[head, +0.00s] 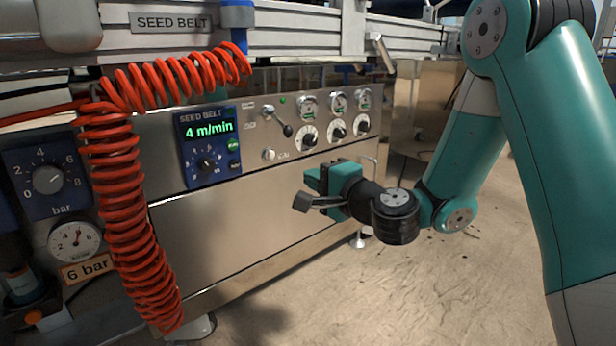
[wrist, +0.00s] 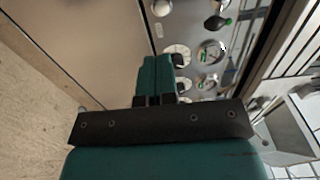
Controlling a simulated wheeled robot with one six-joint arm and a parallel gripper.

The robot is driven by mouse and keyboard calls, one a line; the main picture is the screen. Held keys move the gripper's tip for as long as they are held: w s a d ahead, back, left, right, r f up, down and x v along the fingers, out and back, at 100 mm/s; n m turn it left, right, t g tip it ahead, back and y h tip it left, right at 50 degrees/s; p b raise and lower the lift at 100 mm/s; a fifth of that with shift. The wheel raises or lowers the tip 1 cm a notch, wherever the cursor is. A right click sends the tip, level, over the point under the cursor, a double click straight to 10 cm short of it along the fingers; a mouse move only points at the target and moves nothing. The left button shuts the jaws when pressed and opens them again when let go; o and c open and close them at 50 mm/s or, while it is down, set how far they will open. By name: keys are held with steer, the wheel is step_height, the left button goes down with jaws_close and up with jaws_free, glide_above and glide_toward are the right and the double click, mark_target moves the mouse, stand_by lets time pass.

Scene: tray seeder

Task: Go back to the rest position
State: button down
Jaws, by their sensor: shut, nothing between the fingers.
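My gripper (head: 308,180) is in front of the machine's steel front panel (head: 260,215), below the row of round knobs. Its teal fingers are together with nothing between them. In the wrist view the closed gripper (wrist: 160,62) points toward the panel, with knobs and dials beyond the fingertips. I cannot tell the exact gap between the fingertips and the panel.
A seed belt control unit (head: 208,145) reads 4 m/min. Three knobs (head: 336,130) sit under small gauges, beside a toggle lever (head: 287,130). A coiled red hose (head: 125,215) hangs at the left near a pressure gauge (head: 74,241). Open floor (head: 440,290) lies at the right.

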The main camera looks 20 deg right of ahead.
steer(key=s+a+r+n+g+y+p, duration=0.5)
steer(key=s+a+r+n+g+p, duration=0.6)
steer(key=s+a+r+n+p, duration=0.3)
steer(key=s+d+r+n+g+h+p, duration=0.3)
steer(key=s+d+r+n+p, duration=0.15)
steer(key=s+p, duration=0.2)
steer(key=s+d+r+n+g+h+p, duration=0.35)
steer(key=s+r+p, duration=0.2)
steer(key=s, duration=0.25)
step_height(320, 180, up, 37)
steer(key=p, duration=3.6)
steer(key=shift+a+m+p, duration=0.2)
steer(key=shift+m+p, duration=0.2)
steer(key=shift+t+h, duration=0.25)
